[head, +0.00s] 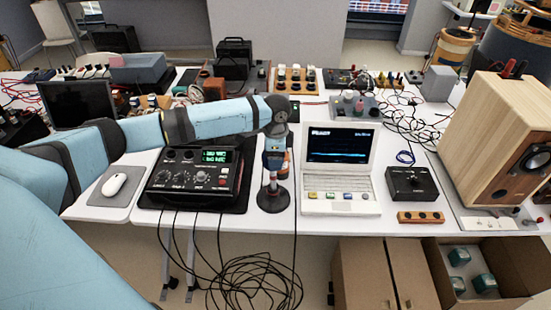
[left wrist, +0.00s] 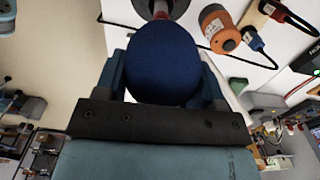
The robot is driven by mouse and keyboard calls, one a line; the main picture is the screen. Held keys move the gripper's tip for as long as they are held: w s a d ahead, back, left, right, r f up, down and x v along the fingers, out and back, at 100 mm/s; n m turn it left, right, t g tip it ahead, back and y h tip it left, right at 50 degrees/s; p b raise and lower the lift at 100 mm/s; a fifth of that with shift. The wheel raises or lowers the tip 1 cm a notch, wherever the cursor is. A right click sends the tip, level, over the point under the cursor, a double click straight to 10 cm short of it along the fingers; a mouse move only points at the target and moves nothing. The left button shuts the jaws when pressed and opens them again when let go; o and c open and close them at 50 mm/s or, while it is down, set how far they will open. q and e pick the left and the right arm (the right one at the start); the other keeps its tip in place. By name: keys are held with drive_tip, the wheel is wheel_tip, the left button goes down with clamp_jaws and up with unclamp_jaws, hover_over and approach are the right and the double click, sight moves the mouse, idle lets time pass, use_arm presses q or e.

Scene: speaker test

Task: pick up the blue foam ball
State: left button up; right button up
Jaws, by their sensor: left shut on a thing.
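The blue foam ball (left wrist: 162,62) is dark blue and round, and fills the space between the two fingers of my left gripper (left wrist: 161,78) in the left wrist view. The fingers are shut on its sides. In the head view my left gripper (head: 273,153) points down over a small stand (head: 273,198) with a dark round base and a red and white post. The ball is mostly hidden there by the gripper. I cannot tell whether the ball touches the stand. My right gripper is not in view.
A black device with a green display (head: 197,175) stands left of the stand, and a white laptop-like analyser (head: 340,175) stands right. An orange and black object (left wrist: 218,28) is close beside the post. Behind are several instruments and cables. A wooden speaker (head: 495,135) stands at far right.

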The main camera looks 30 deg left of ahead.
use_arm(q)
wheel_tip(320, 180, up, 19)
drive_tip(key=shift+f, duration=0.15)
drive_tip(key=shift+f, duration=0.1)
